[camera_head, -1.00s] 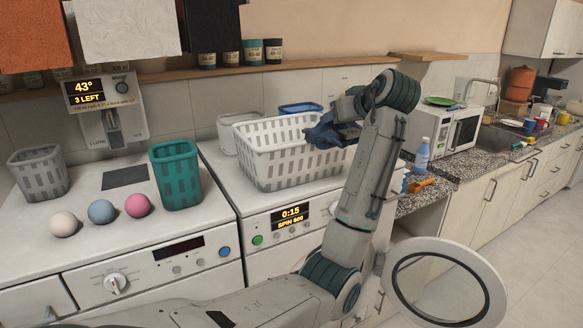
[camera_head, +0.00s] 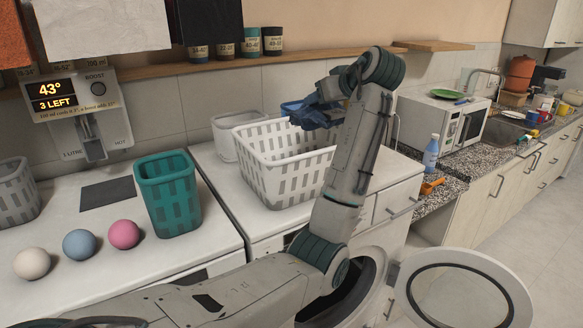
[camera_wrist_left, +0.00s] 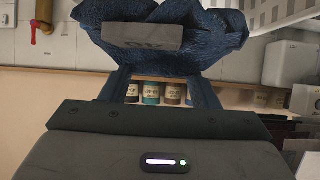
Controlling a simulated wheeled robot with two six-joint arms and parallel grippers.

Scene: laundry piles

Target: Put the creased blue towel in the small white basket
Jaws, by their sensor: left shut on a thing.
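My left gripper (camera_head: 334,92) is shut on the creased blue towel (camera_head: 318,116), which hangs bunched above the back right rim of the large white slatted basket (camera_head: 296,182). In the left wrist view, the dark blue towel (camera_wrist_left: 205,35) is bunched around the fingertips of the left gripper (camera_wrist_left: 145,35). A smaller white basket (camera_head: 226,146) stands behind and left of the large one. A blue container (camera_head: 289,107) stands behind the large basket, partly hidden by it and the towel. My right gripper is not in view.
A teal basket (camera_head: 170,205), a grey basket (camera_head: 14,195) and three balls, one of them pink (camera_head: 124,234), stand on the left machine. A blue bottle (camera_head: 431,153) and a microwave (camera_head: 455,123) are on the right counter. A round machine door (camera_head: 520,290) hangs open low at right.

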